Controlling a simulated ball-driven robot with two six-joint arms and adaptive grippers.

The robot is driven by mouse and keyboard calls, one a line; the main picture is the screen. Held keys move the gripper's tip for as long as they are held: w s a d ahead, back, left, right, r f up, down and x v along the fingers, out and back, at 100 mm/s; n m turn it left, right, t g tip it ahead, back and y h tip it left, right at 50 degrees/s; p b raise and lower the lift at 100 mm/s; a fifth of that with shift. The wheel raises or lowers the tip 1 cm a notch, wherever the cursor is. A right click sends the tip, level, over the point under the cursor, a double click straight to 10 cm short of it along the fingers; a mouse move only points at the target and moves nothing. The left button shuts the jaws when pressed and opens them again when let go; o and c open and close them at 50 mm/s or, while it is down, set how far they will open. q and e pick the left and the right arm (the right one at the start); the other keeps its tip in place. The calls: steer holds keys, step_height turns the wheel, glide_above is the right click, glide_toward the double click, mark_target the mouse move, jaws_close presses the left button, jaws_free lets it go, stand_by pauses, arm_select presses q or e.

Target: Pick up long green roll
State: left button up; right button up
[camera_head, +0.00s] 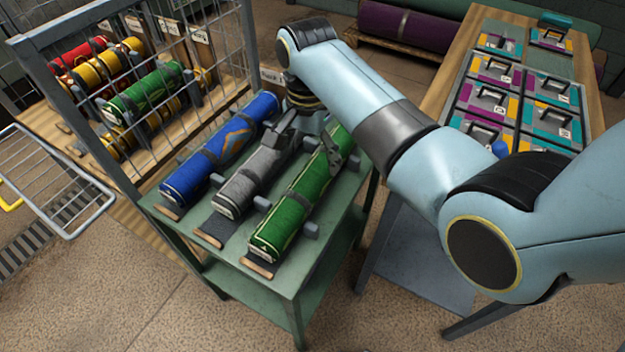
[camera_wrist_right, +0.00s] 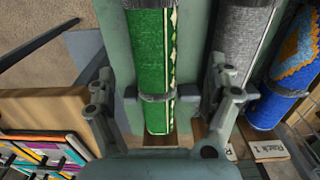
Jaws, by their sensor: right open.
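The long green roll (camera_head: 287,218) lies on the right side of the green cart top (camera_head: 215,262), with dark straps around it. My right gripper (camera_head: 311,142) is over the roll's far end, with its fingers spread open. In the right wrist view the green roll (camera_wrist_right: 150,55) runs between the two open fingers of my right gripper (camera_wrist_right: 160,82), which appear clear of it on both sides. My left gripper is out of view.
A grey roll (camera_head: 245,181) and a blue roll (camera_head: 208,163) lie beside it on the cart. A wire-sided rack (camera_head: 190,62) at the left holds red, yellow and green rolls. A wooden table (camera_head: 441,81) with colourful cases stands at the right.

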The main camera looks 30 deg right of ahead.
mark_target(313, 172)
step_height(313, 172, down, 2)
steer(key=shift+f, duration=0.1)
steer(key=f, duration=0.3)
steer(key=f+b, duration=0.1)
steer(key=f, duration=0.1)
steer(key=shift+s+d+f, duration=0.1)
steer(key=shift+s+d, duration=0.1)
steer(key=shift+s, duration=0.15)
steer(key=c, duration=1.5)
